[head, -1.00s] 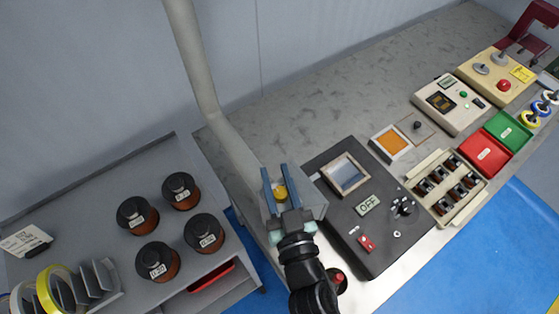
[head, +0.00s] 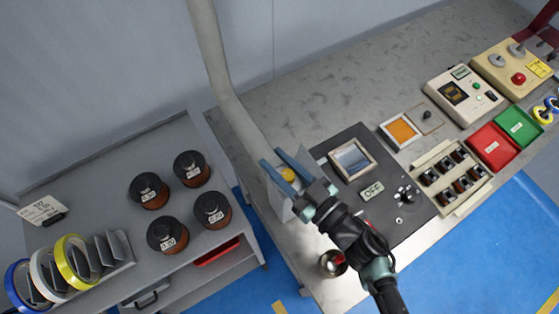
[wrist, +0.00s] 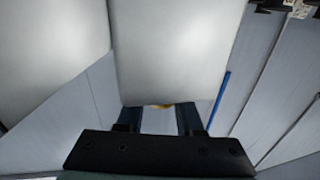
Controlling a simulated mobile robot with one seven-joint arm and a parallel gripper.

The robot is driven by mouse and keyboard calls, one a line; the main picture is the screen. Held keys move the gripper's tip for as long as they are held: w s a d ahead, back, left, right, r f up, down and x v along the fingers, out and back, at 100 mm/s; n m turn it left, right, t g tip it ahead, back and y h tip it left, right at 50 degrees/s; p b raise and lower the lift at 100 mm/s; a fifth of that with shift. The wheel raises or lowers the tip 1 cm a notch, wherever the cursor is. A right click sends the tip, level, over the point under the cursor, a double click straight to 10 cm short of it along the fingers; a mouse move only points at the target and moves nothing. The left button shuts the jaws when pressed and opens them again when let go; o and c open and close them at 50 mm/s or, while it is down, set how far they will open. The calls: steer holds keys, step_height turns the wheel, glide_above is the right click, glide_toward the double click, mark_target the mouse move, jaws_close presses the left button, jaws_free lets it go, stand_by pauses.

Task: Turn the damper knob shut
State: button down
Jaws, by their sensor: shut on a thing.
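The damper knob (head: 288,174) is a small yellow piece on a light grey box (head: 279,205) at the foot of the duct pipe. My gripper (head: 273,157) has its two blue fingers on either side of the knob and is shut on it. In the wrist view a thin yellow sliver of the knob (wrist: 162,105) shows between the fingers. The rest of the knob is hidden behind a large pale grey surface, so I cannot read its angle.
The grey duct pipe (head: 228,95) rises right behind the fingers. A cart with several dark-topped spools (head: 212,209) is to the left. A small round cup (head: 333,263) stands below my arm.

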steer(key=shift+f, duration=0.15)
stand_by(0.3)
steer(key=c, duration=0.6)
jaws_free()
steer(key=shift+s, duration=0.1)
steer(key=b+v, duration=0.3)
steer(key=v, duration=1)
steer(key=shift+d, duration=0.1)
